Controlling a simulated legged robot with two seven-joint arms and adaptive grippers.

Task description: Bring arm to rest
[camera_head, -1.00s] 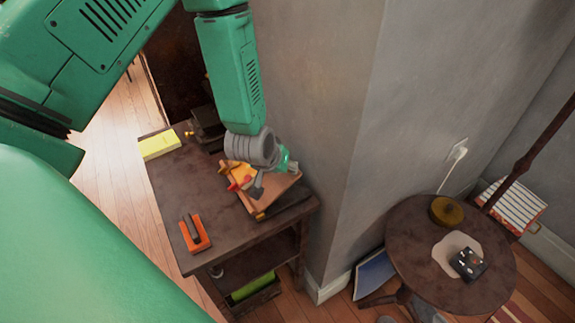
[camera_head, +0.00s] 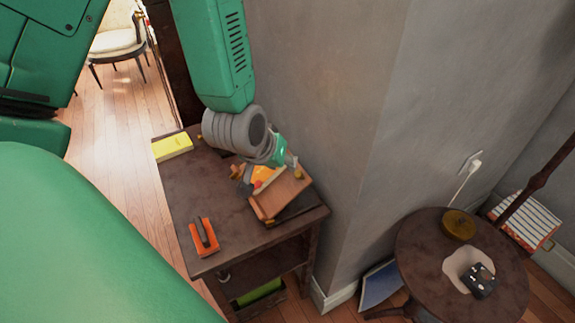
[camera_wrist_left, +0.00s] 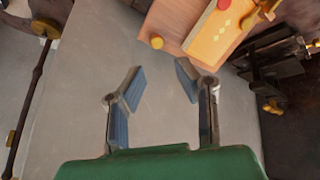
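My left arm (camera_head: 213,50) is green and comes in from the top left in the head view. My left gripper (camera_head: 268,170) hangs over the wooden box on the dark side table, in front of the grey wall. In the left wrist view the gripper (camera_wrist_left: 160,82) has its two blue-padded fingers apart, with nothing between them. The wooden box (camera_head: 284,196), with yellow and red items in it, shows beyond the fingers in the wrist view (camera_wrist_left: 178,22). The gripper partly hides the box in the head view. My right gripper is not in view.
The side table (camera_head: 215,190) also holds a yellow block (camera_head: 172,146) and an orange item with a dark bar (camera_head: 204,237). A round table (camera_head: 420,250) with a brass pot (camera_head: 458,224) and black device (camera_head: 479,281) stands right. Wooden floor lies left.

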